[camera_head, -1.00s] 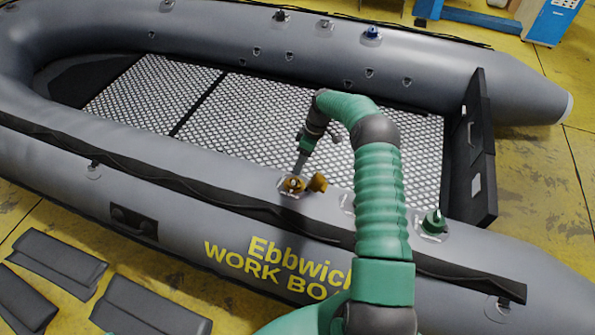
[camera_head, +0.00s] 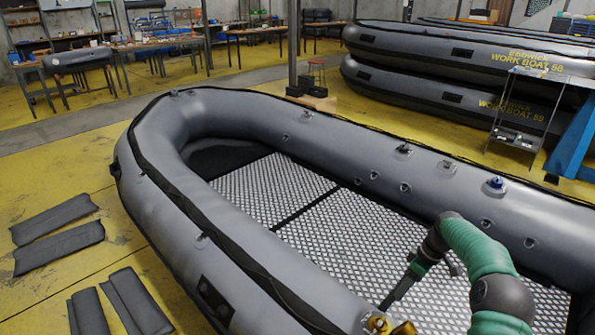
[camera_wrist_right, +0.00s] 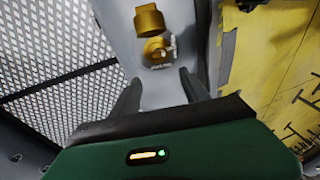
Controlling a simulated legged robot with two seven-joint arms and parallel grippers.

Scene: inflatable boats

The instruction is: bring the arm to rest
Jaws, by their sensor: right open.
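My right arm comes in from the lower right of the head view, over the grey inflatable boat (camera_head: 330,150). My right gripper (camera_head: 384,308) points down at the near tube, close to a brass-coloured valve (camera_head: 377,322). In the right wrist view the fingers of my right gripper (camera_wrist_right: 160,84) are apart with nothing between them. The valve (camera_wrist_right: 157,49) lies just beyond the fingertips, and its brass cap (camera_wrist_right: 150,20) sits beside it. I cannot tell whether a finger touches the valve. My left gripper is out of view.
A blue-capped valve (camera_head: 495,184) is on the far tube. Dark flat pads (camera_head: 58,248) lie on the yellow floor at left. Stacked boats (camera_head: 450,95) and a metal cart (camera_head: 520,115) stand at the back right. Workbenches (camera_head: 160,42) line the back.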

